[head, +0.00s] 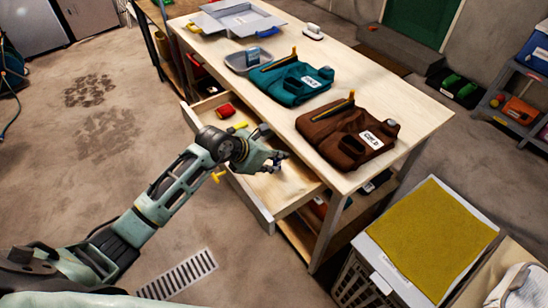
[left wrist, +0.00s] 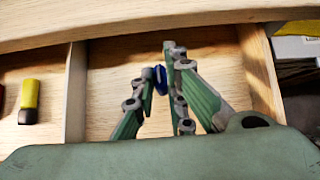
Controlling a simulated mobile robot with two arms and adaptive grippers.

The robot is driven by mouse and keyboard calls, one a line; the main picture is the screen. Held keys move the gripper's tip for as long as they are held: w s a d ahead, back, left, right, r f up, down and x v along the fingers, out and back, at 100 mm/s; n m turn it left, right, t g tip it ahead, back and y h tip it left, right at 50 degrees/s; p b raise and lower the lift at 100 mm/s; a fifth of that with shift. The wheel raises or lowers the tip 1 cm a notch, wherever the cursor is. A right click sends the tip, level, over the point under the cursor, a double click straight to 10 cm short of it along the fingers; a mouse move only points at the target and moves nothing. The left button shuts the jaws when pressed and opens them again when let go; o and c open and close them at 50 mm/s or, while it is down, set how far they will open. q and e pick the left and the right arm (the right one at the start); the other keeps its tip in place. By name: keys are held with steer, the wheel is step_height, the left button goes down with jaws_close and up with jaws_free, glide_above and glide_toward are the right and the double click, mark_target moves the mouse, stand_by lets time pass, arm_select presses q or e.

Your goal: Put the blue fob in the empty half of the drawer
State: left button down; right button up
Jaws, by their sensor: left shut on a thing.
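The wooden drawer (head: 251,203) is pulled out from the workbench. A divider (left wrist: 75,95) splits it. The left half holds a red item (head: 225,110) and a yellow item with a dark end (left wrist: 29,100). The right half shows bare wood around my gripper. My left gripper (head: 280,158) is over this right half. In the left wrist view its fingers are shut on the blue fob (left wrist: 160,77), a small dark blue oval at the fingertips. The fob's height above the drawer floor is hard to tell. My right gripper is not in view.
The workbench top (head: 275,115) overhangs the drawer's back. It bears a teal garment (head: 292,85), a brown garment (head: 335,135), a grey tray (head: 247,60) and a larger grey open box (head: 235,18). A crate with a yellow top (head: 430,235) stands at right.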

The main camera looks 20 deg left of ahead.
arm_select(q)
steer(key=shift+f, duration=0.1)
steer(key=shift+f, duration=0.15)
steer(key=c, duration=1.8)
jaws_free()
steer(key=shift+r, duration=0.25)
steer(key=b+v, duration=0.1)
steer(key=v, duration=1.1)
